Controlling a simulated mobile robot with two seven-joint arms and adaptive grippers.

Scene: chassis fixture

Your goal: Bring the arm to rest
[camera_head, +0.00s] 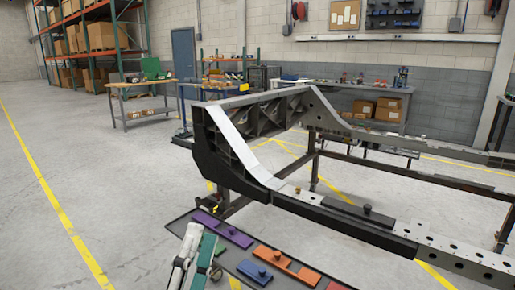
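My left arm comes in at the bottom, left of centre, with white and dark parts. My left gripper (190,246) shows small there, over the left end of a dark tray (180,226). Its fingers are too small and overlapped to tell whether they are open or shut. A green piece (207,258) lies right beside it in the picture; I cannot tell whether they touch. My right gripper is not in view.
The tray holds a purple piece (222,229), an orange piece (286,263) and a blue piece (254,272) with knobs. Behind it stands the large chassis frame (340,222) on its fixture. A workbench (140,87) and shelving stand farther back. Open floor (100,170) lies to the left.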

